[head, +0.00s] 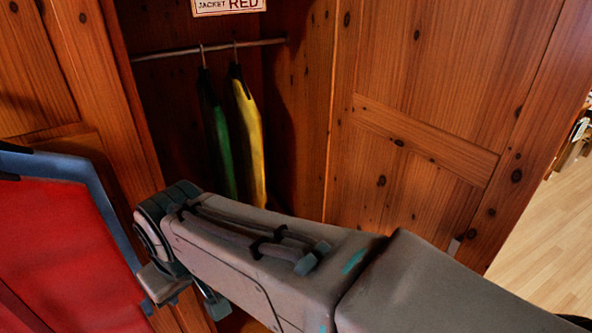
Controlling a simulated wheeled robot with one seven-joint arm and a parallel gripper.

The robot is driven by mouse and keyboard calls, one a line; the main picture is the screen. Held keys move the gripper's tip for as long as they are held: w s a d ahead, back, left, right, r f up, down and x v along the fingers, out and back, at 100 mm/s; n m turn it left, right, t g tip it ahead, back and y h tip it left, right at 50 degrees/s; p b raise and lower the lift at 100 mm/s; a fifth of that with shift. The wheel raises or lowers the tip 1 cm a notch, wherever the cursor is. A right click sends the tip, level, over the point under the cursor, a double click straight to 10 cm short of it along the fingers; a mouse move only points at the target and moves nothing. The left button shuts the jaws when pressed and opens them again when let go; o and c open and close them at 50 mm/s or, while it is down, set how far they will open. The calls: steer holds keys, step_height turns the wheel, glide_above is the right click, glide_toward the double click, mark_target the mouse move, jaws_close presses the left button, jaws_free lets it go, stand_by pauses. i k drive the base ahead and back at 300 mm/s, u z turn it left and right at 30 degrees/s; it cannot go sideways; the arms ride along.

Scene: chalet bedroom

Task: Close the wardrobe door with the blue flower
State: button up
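A wooden wardrobe (150,110) stands open in the head view, with a dark interior. A panelled wooden door (430,80) fills the right side and appears swung open. No blue flower is visible on any surface in view. My arm crosses the lower middle, in front of the opening and the door's lower part. My gripper (185,295) is at the arm's left end, low in front of the opening. Its fingers are not clear, and I cannot tell whether it touches anything.
A rail (210,49) inside holds a green garment (217,140) and a yellow garment (249,135) on hangers. A sign reading "JACKET RED" (228,5) is above.

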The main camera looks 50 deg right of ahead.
mark_target(449, 117)
steer(key=k, duration=1)
steer(key=u, duration=2.7)
steer(key=k, duration=2.55)
steer(key=z, duration=1.9)
